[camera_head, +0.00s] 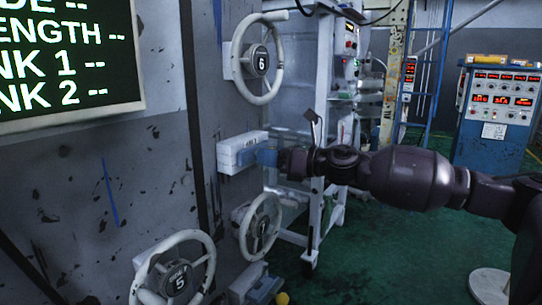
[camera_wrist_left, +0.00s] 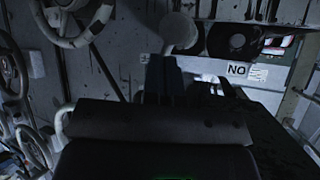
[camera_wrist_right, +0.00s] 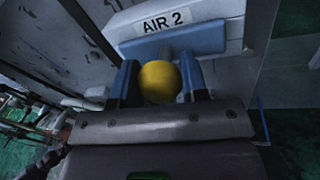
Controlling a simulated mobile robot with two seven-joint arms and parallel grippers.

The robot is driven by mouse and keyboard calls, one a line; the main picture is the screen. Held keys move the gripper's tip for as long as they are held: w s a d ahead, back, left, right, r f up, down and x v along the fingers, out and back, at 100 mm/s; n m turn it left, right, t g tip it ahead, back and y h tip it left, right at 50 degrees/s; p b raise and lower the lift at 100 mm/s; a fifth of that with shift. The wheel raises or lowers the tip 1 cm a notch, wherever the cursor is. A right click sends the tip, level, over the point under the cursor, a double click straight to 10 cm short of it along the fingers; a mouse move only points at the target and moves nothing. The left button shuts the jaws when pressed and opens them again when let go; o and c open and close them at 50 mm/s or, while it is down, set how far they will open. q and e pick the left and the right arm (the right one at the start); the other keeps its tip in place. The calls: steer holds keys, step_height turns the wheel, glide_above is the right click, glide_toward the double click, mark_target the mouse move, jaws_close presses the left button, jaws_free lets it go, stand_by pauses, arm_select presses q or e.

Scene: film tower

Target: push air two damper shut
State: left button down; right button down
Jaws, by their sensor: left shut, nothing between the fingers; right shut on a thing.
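The air two damper is a white box (camera_head: 236,152) on the grey wall, labelled AIR 2 in the right wrist view (camera_wrist_right: 205,18). It has a blue front piece (camera_wrist_right: 170,42) and a yellow knob (camera_wrist_right: 160,82). My right gripper (camera_head: 276,158) is at the front of the box. In the right wrist view its two fingers (camera_wrist_right: 160,85) stand either side of the knob and are shut on it. In the head view the gripper hides the knob. My left gripper (camera_wrist_left: 172,78) is shut and empty in the left wrist view, and out of the head view.
White handwheels stick out of the wall: wheel 6 (camera_head: 259,60) above the box, wheel 7 (camera_head: 260,228) below, wheel 5 (camera_head: 174,270) lower left. A screen (camera_head: 65,60) hangs upper left. A blue console (camera_head: 495,115) stands far right. The green floor between is mostly open.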

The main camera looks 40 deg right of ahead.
steer(key=shift+s, duration=0.1)
steer(key=c, duration=0.7)
jaws_free()
steer(key=shift+d, duration=0.1)
arm_select(q)
steer(key=shift+s+f, duration=0.15)
steer(key=shift+s, duration=0.25)
arm_select(e)
steer(key=shift+o, duration=0.2)
steer(key=shift+s, duration=0.2)
steer(key=shift+s+d, duration=0.35)
steer(key=shift+s, duration=0.05)
arm_select(q)
steer(key=shift+s+r+p, duration=0.25)
steer(key=shift+r+p, duration=0.5)
steer(key=shift+p, duration=0.35)
arm_select(e)
steer(key=v, duration=0.9)
steer(key=shift+s+d, duration=0.15)
steer(key=shift+s, duration=0.05)
arm_select(q)
steer(key=shift+w+r, duration=0.2)
steer(key=shift+w, duration=0.1)
